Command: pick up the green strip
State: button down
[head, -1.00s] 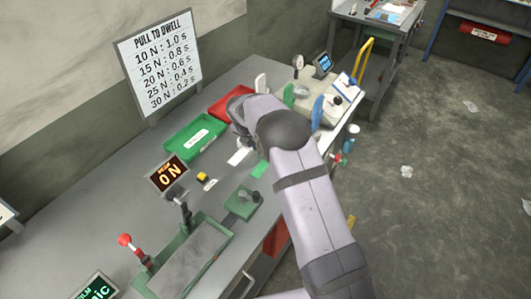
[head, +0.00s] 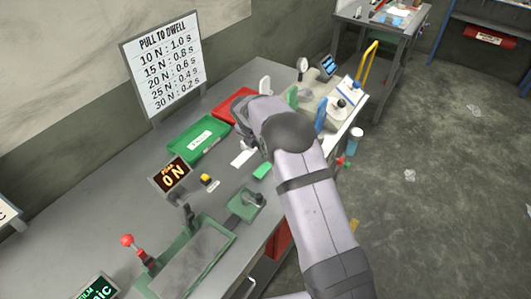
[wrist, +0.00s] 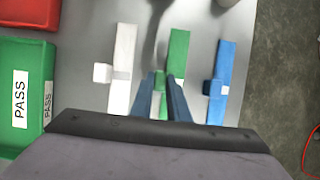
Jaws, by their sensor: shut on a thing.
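The green strip (wrist: 179,52) lies lengthwise in the middle of the wrist view, with a small green tab on its left side. My gripper (wrist: 166,80) is shut on the green strip, with its fingers on either side of the tab. I cannot tell whether the strip is clear of the bench. In the head view the green strip (head: 262,172) shows beside my arm. My fingers are mostly hidden there behind the arm.
A white strip (wrist: 123,65) lies left of the green one and a blue strip (wrist: 221,75) right of it. A green PASS tray (head: 199,138) and a red tray (head: 235,103) stand further back. A green fixture (head: 246,204) sits nearer, on the grey bench.

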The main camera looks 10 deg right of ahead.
notch_tip(320, 180, up, 9)
jog(key=shift+r+b, duration=0.1)
jog(key=shift+b, duration=1.05)
